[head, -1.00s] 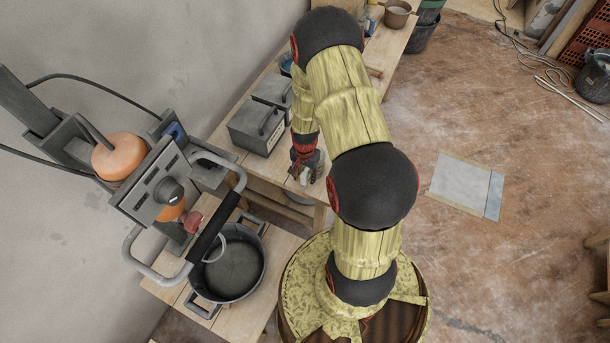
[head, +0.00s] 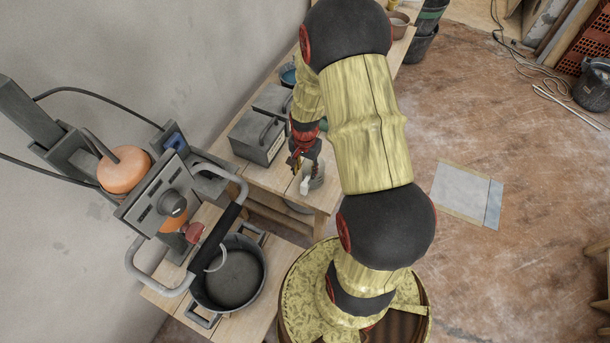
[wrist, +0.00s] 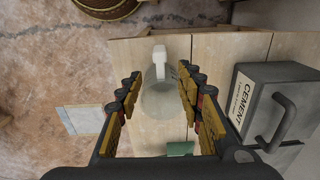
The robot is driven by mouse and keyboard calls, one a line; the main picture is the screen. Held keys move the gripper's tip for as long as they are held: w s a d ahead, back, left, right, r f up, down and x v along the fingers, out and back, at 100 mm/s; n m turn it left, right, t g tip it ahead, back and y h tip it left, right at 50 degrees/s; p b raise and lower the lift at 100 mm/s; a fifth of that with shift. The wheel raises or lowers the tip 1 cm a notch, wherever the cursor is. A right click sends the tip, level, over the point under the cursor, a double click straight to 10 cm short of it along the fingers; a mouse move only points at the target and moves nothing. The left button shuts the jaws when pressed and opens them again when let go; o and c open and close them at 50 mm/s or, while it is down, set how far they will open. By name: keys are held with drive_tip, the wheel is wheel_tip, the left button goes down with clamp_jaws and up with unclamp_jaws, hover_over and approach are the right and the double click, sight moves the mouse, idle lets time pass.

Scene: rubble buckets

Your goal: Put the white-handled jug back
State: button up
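The white-handled jug (head: 316,183) stands on the wooden table (head: 265,180), near its front end, partly hidden by my gripper in the head view. In the wrist view the jug (wrist: 160,100) looks greyish and see-through, with its white handle (wrist: 159,58) pointing toward the table edge. My gripper (head: 303,160) is over the table beside the grey cement box. In the wrist view my gripper's fingers (wrist: 160,92) are spread apart, with the jug showing in the gap and clear space on both sides. I cannot tell the exact height of the fingers over it.
A grey box marked CEMENT (wrist: 280,105) stands close beside the jug; it also shows in the head view (head: 250,137). A green item (wrist: 180,148) lies beyond the jug. A dark pot (head: 235,275) sits under the mixer (head: 165,195). The floor at right is mostly clear.

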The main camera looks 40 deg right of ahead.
drive_tip(key=w+a+r+n+t, duration=0.1)
drive_tip(key=a+r+n, duration=0.25)
drive_tip(key=r, duration=0.65)
drive_tip(key=w+a+r+n+t, duration=0.15)
drive_tip(key=a+r, duration=0.25)
drive_tip(key=r, duration=0.6)
drive_tip(key=s+a+r+n+t, duration=0.1)
drive_tip(key=s+a+r+n, duration=0.3)
drive_tip(key=r, duration=0.5)
drive_tip(key=s+a+r+n+t, duration=0.2)
drive_tip(key=s+a+r+n, duration=0.2)
drive_tip(key=s+a+r, duration=0.4)
drive_tip(key=shift+s+a+r+n, duration=0.4)
drive_tip(key=shift+s+r, duration=0.1)
drive_tip(key=shift+s, duration=0.55)
